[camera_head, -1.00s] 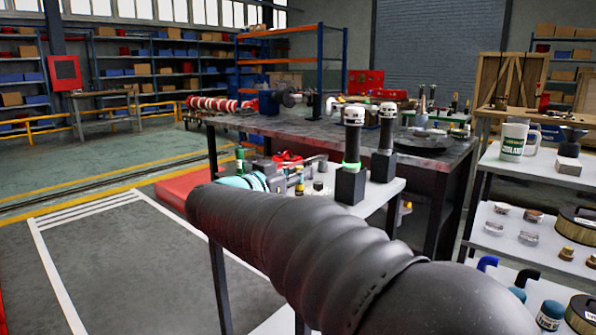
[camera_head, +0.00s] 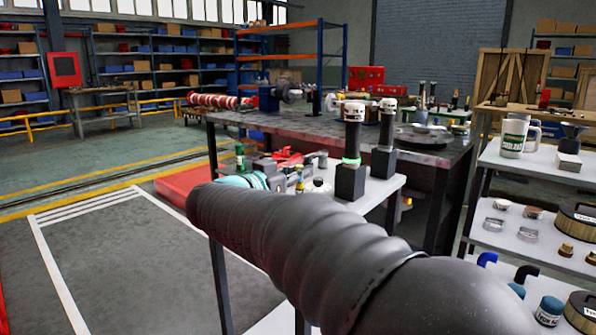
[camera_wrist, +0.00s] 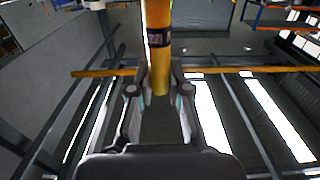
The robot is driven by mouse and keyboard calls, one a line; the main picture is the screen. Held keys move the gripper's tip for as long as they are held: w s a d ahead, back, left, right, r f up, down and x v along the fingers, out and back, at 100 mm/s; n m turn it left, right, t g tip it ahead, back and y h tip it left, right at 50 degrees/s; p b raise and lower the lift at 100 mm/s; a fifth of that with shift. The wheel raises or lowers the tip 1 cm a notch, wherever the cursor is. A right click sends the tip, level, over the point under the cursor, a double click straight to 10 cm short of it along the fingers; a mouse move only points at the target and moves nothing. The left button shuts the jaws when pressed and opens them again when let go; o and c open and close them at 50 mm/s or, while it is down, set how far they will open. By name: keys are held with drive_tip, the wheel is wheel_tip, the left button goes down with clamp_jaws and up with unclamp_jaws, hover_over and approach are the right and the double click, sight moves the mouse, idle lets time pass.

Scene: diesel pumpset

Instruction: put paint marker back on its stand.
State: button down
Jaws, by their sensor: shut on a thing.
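In the wrist view my gripper (camera_wrist: 158,88) is shut on a yellow cylinder with a dark band, which I take as the paint marker (camera_wrist: 157,60). The marker runs up out of the top of that view, so its far end is hidden. Its lower end sits between the two fingers. In the head view my dark, ribbed arm covers the lower middle, and I cannot make out the gripper clearly there. I cannot pick out the marker's stand for certain among the small things on the white-topped table (camera_head: 385,190).
Two black-based tools with white tops, a nearer one (camera_head: 351,150) and a farther one (camera_head: 385,140), stand upright on the white-topped table. A dark workbench (camera_head: 440,160) is behind. A shelf rack with a white mug (camera_head: 514,138) is at right. Open floor lies left.

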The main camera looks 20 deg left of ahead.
drive_tip(key=shift+f, duration=0.65)
drive_tip(key=c, duration=1)
unclamp_jaws()
drive_tip(key=shift+c, duration=0.2)
drive_tip(key=v, duration=1.2)
drive_tip(key=shift+a+f, duration=0.1)
